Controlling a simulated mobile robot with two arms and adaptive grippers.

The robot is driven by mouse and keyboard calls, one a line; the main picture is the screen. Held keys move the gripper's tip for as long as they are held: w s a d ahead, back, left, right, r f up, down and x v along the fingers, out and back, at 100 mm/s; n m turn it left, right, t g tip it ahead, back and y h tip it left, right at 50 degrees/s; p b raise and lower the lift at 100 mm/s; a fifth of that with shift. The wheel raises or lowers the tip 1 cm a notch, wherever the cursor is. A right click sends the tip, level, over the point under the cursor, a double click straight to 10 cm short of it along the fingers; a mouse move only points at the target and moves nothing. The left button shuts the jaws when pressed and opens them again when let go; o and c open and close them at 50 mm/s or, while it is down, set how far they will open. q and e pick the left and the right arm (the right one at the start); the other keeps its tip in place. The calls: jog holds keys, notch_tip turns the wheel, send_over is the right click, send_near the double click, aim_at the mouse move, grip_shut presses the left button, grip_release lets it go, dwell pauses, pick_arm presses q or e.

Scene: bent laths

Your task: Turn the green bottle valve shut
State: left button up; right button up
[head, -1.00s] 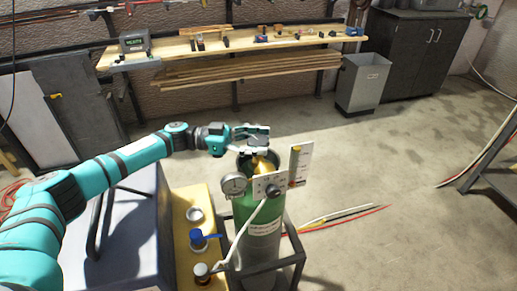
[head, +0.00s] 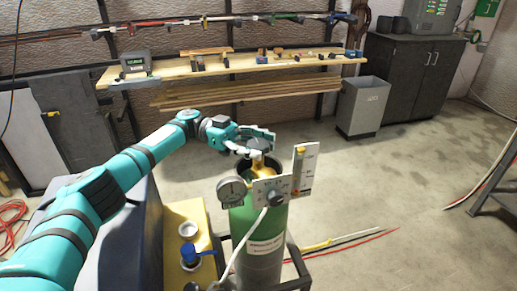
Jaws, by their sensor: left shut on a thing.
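The green bottle (head: 268,222) stands upright in a dark frame, with a white label low on its body. A round gauge (head: 232,190) and a pale plate with a flow tube (head: 300,172) are fitted at its top. The dark valve handwheel (head: 260,144) sits above the brass neck (head: 254,184). My left gripper (head: 259,142) reaches in from the left at the top of the bottle and is shut on the handwheel, its fingers on either side. The fingers hide part of the wheel. My right gripper is out of view.
A yellow surface (head: 172,238) with a blue-handled item (head: 197,252) lies left of the bottle. A white hose (head: 246,244) hangs from the regulator. Cables (head: 352,240) lie on the floor at right. A grey bin (head: 362,106) and wooden workbench (head: 225,66) stand behind.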

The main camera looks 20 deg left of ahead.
aim_at(258, 143)
pick_arm(q)
jog(key=o, duration=1.2)
jog(key=shift+c, duration=0.2)
notch_tip(258, 143, up, 10)
jog(key=shift+r, duration=0.1)
